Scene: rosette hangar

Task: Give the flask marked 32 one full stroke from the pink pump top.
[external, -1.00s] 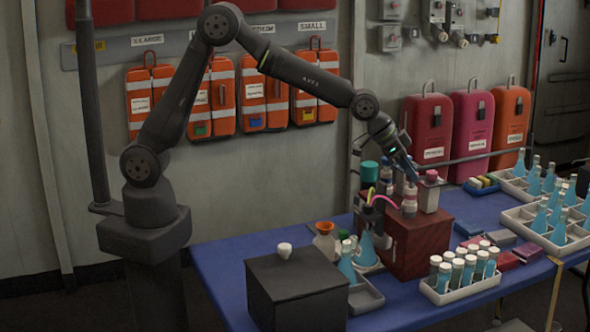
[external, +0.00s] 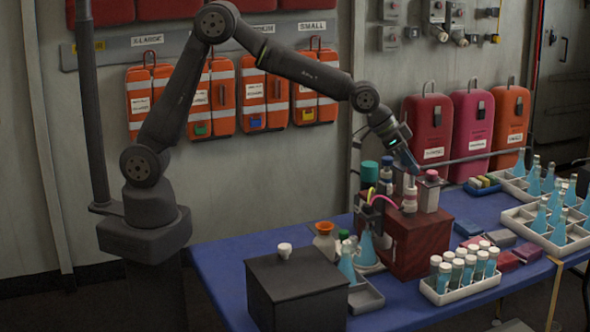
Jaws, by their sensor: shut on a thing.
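My gripper (external: 411,172) points down over the dark red pump box (external: 420,245), shut on the top of a pale pump head (external: 409,201); the fingers partly hide this top, and its colour is unclear. A pink tube (external: 384,199) arches from the box's left side near a dark spout fitting. A conical flask with blue liquid (external: 367,250) stands at the box's left side below the spout; its mark is not readable.
A black box (external: 297,293) with a white knob stands front left, beside a grey tray (external: 366,298) and another blue flask (external: 347,264). A white rack of capped vials (external: 461,291) is front right. Trays of blue flasks (external: 545,238) fill the table's right side.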

